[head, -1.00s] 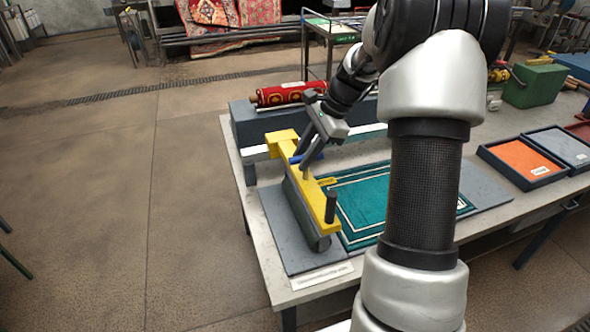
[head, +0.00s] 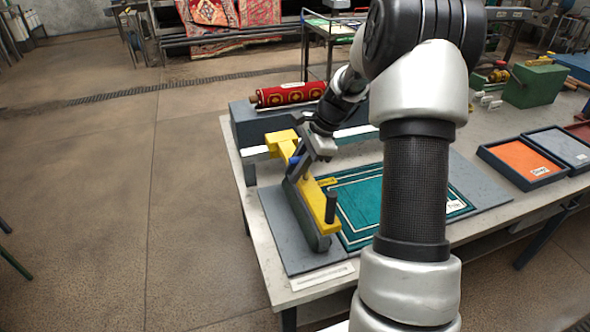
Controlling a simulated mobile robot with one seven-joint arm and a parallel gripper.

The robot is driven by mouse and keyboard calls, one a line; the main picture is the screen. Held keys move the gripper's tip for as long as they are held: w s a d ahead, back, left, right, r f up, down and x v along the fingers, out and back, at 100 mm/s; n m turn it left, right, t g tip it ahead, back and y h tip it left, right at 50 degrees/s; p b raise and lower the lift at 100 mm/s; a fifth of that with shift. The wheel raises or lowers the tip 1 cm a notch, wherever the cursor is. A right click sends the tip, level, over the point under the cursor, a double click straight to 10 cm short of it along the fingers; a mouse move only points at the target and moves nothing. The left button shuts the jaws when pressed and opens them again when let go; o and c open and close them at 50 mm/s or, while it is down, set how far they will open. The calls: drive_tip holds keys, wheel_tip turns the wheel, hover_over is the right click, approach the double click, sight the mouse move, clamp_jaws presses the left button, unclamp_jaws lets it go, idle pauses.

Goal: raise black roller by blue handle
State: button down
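The black roller (head: 303,217) hangs under a yellow frame (head: 318,203) at the left end of the table, over the grey mat beside the green rug. It appears low, at or close to the mat. The blue handle (head: 293,160) shows only as a small patch near the middle of the frame. My gripper (head: 298,172) points down at the handle, with its fingers overlapping it in the picture. The fingers hide most of the handle, and I cannot tell whether they are closed around it.
A green rug (head: 362,225) with white border lines lies right of the roller. A dark upright post (head: 331,206) stands on the frame's near end. A rolled red rug (head: 290,94) lies behind. Orange (head: 523,157) and grey trays sit at the right. Open floor lies left.

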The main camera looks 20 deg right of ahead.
wheel_tip(320, 180, up, 5)
drive_tip(key=p, duration=0.3)
drive_tip(key=shift+w, duration=0.1)
drive_tip(key=c, duration=1.9)
unclamp_jaws()
drive_tip(key=v, duration=1.7)
drive_tip(key=shift+r, duration=0.25)
